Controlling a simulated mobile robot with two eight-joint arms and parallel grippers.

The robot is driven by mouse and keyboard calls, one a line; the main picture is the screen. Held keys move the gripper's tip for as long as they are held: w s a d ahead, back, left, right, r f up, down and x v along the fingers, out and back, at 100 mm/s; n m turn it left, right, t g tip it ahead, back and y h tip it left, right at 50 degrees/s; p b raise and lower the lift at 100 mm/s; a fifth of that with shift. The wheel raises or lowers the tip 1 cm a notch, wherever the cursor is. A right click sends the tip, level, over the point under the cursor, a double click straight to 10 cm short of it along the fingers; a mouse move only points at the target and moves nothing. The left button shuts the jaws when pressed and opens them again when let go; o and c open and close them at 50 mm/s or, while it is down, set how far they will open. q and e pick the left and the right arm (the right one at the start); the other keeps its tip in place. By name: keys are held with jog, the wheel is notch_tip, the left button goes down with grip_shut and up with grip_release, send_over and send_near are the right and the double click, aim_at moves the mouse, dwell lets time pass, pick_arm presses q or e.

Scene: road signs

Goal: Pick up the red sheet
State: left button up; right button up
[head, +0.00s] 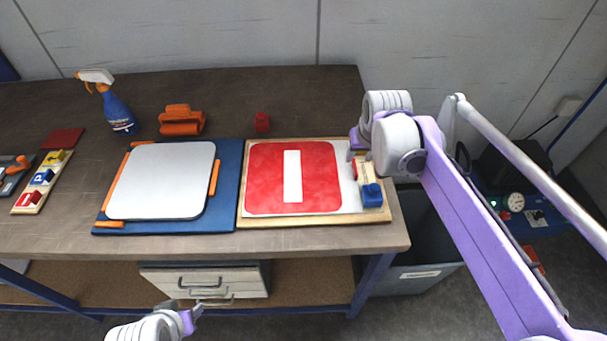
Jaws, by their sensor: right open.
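A red sheet with a white vertical bar (265,180) lies flat on a wooden-framed board (241,222) at the right of the table. A small dark red piece (62,138), flat and sheet-like, lies at the far left. My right gripper (360,152) is open and empty at the board's upper right edge. It is just right of the barred sheet, close to a small red, cream and blue block piece (371,190). How high it is above the board is hard to tell. My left gripper (184,308) is in front of the table, low in the view, with its fingers apart and empty.
A white rounded plate (162,180) lies on a blue board (228,185) with orange strips. A block tray (43,181) is left. The table's back right is clear.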

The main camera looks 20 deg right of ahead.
aim_at(355, 166)
jog(key=x, duration=0.3)
jog(key=shift+s+a+f, duration=0.1)
jog(key=shift+s+f, duration=0.05)
jog(key=shift+f, duration=0.35)
jog(key=shift+w+f, duration=0.2)
jog(key=shift+f, duration=0.35)
grip_shut()
